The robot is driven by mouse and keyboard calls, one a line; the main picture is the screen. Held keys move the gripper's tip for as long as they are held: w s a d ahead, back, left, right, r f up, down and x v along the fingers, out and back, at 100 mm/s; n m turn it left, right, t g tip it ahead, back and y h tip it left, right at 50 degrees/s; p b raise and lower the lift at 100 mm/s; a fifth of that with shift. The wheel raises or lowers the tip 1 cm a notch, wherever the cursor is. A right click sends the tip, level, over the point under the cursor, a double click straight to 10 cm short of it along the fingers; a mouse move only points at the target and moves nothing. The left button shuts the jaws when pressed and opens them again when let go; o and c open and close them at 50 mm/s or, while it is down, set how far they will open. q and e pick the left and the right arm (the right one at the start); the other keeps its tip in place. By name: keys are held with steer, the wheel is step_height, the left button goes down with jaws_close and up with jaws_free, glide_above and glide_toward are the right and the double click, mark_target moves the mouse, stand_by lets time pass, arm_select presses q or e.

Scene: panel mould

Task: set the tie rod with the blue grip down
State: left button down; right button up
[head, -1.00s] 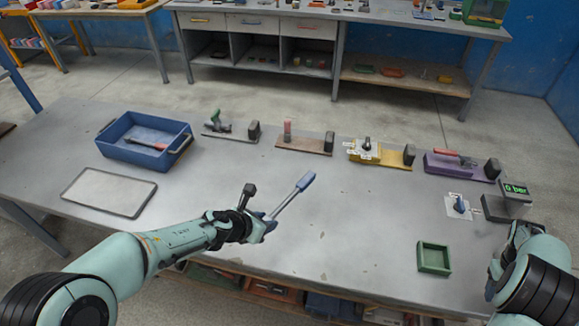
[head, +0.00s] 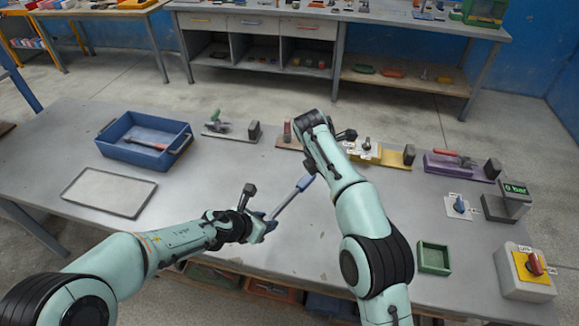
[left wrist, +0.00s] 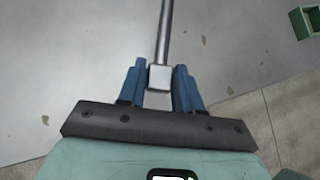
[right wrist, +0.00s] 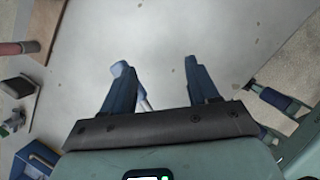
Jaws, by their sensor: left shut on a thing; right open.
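The tie rod has a grey shaft (head: 287,202) and a blue grip (head: 305,182) at its upper end. My left gripper (head: 268,222) is shut on its square metal end block (left wrist: 160,77), and the shaft runs away from the fingers in the left wrist view. The rod is tilted above the table, its grip pointing to the back right. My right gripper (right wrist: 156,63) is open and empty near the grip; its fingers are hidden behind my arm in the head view. In the right wrist view the blue grip (right wrist: 119,68) shows beside the left finger, partly covered by it.
On the grey table (head: 215,190) are a blue bin (head: 115,152) with a red-handled rod, a flat tray (head: 82,200), a green box (head: 434,271) and a switch box (head: 510,277). Fixtures, including a yellow one (head: 395,158) and a purple one (head: 470,173), line the back.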

mark_target(299, 184)
steer(key=s+a+r+n+t, duration=0.1)
steer(key=a+r+n, duration=0.35)
steer(key=a, duration=0.55)
steer(key=x, duration=1.2)
steer(key=shift+a+f, duration=0.25)
steer(key=shift+f, duration=0.1)
jaws_close()
arm_select(q)
steer(key=c, duration=0.7)
jaws_free()
